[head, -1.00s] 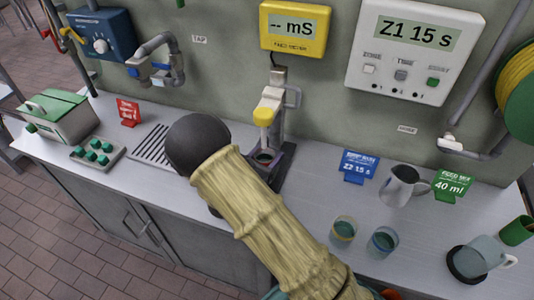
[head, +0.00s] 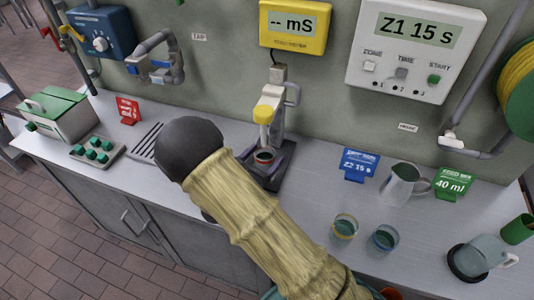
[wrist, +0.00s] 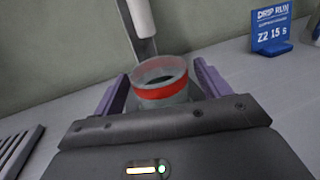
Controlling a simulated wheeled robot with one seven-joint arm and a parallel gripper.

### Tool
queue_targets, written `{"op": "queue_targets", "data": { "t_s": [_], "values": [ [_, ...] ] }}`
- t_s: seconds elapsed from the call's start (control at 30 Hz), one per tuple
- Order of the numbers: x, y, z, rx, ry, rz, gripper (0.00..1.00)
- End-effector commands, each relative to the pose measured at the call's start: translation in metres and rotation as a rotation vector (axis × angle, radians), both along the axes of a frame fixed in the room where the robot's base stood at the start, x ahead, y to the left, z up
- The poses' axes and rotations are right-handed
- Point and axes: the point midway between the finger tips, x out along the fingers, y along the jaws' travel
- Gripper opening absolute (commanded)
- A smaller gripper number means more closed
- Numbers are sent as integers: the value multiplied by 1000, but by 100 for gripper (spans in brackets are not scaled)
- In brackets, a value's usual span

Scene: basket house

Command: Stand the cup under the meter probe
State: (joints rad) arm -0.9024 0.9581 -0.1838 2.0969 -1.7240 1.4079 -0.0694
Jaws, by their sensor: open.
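The clear cup with a red band (wrist: 162,90) stands upright at the foot of the probe stand; it also shows in the head view (head: 264,156). The meter probe (head: 264,118), with a yellow cap, hangs just above the cup, and its white lower part (wrist: 141,18) shows behind the cup in the wrist view. Whether its tip is centred over the cup is hard to tell. My gripper (wrist: 162,88) is open, its purple fingers on either side of the cup. The yellow meter (head: 293,25) reads "-- mS".
A drain grate (head: 148,141) lies to the left. To the right are a blue card (head: 359,164), a metal jug (head: 401,184), two glasses (head: 344,227) (head: 384,238) and a cup on a dark round base (head: 484,255).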

Motion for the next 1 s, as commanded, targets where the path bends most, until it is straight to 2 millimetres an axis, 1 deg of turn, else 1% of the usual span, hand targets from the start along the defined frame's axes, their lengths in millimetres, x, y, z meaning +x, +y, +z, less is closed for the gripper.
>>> {"op": "queue_targets", "data": {
  "t_s": [0.03,0.3,0.4,0.5,0.63,1.0],
  "values": [
    [-8,7,-2,1,0,4,75],
    [-53,38,-2,2,-1,4,75],
    [-66,47,-1,1,-1,3,75],
    [-74,52,-1,1,1,1,75],
    [-78,55,-1,-1,1,0,75],
    [-78,54,0,0,0,-1,75]
  ]
}}
